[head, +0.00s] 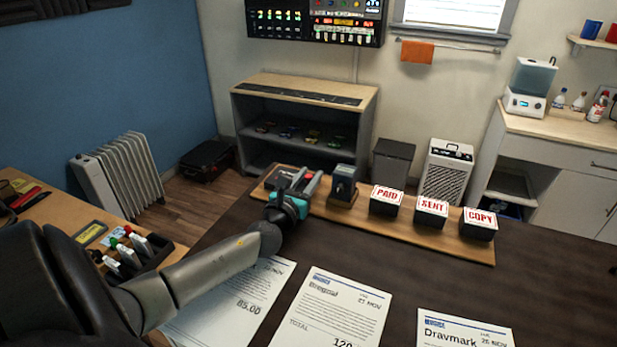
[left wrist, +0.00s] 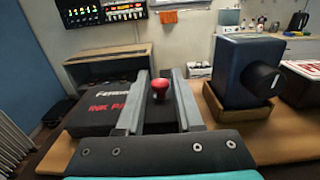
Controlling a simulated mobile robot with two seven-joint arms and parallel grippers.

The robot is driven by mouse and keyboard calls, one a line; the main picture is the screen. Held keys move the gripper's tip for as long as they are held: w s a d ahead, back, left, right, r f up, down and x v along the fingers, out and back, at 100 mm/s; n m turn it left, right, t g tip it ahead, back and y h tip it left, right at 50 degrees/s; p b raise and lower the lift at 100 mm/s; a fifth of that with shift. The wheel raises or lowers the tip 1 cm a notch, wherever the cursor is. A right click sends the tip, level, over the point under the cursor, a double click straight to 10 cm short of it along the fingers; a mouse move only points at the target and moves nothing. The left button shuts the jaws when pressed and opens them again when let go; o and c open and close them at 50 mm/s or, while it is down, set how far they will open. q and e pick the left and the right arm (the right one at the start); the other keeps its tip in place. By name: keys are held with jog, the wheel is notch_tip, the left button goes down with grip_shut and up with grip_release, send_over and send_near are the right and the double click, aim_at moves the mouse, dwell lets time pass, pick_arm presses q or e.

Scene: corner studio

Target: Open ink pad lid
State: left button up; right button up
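The ink pad (left wrist: 95,112) is a black box with white and red lettering on top. Its lid looks closed. It sits at the left end of a wooden board, and in the head view the ink pad (head: 279,178) is partly hidden by my gripper. A small red knob (left wrist: 160,88) shows at its right side. My left gripper (head: 308,181) is over the right part of the pad. In the left wrist view its two grey fingers (left wrist: 161,74) are apart, with the red knob between them and a narrow gap on either side. My right gripper is not in view.
A dark blue block with a black knob (left wrist: 240,72) stands close to the right of the gripper. PAID (head: 386,207), SENT (head: 431,218) and COPY (head: 478,229) stamps stand further right on the board (head: 455,246). Papers (head: 330,312) lie on the dark table's near side.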

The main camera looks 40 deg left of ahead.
pick_arm(q)
grip_shut()
dwell(1.0)
